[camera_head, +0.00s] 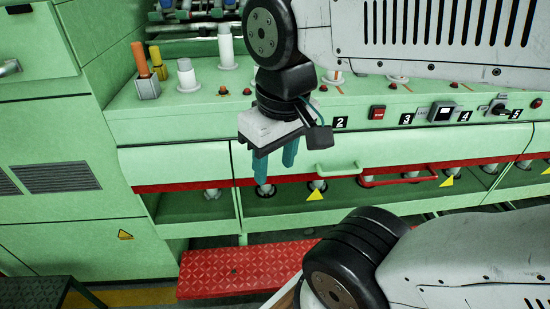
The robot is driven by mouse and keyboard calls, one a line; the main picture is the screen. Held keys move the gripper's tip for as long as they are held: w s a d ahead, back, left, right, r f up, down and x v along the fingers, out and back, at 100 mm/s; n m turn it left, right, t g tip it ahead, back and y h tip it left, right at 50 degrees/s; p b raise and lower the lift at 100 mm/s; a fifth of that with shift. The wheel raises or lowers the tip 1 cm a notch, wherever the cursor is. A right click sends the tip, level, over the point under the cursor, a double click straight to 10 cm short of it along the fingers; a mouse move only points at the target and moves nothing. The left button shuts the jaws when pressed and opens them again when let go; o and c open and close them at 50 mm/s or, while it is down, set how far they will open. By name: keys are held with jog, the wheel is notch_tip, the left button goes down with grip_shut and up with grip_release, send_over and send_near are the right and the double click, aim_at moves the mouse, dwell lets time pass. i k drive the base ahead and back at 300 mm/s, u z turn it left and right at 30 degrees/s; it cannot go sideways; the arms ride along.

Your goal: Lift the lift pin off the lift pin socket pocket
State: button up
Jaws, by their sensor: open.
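Several upright pins stand on the green machine's top ledge; I cannot tell for sure which is the lift pin. An orange pin (139,58) stands in a square grey pocket (147,88) at the left end, the likeliest match for lift pin and socket pocket. A shorter yellow pin (158,64) is just behind it. White pins (186,76) and (226,47) stand upright on round flanged bases to the right. My gripper (277,177) hangs right of and lower in the picture than these pins, its teal fingers apart and pointing down, with nothing visible between them.
The green front panel (175,163) has a handle (338,169) and a red strip below. Switches and numbered labels (407,119) line the ledge at right. A red step (235,269) lies below. My arm's links cover the upper right and lower right.

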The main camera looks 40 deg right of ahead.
aim_at(155, 53)
jog(key=u, duration=0.35)
jog(key=k, duration=0.4)
jog(key=u, duration=0.9)
jog(key=i, duration=0.75)
jog(key=z, duration=1.1)
jog(key=i, duration=0.5)
jog(key=z, duration=0.6)
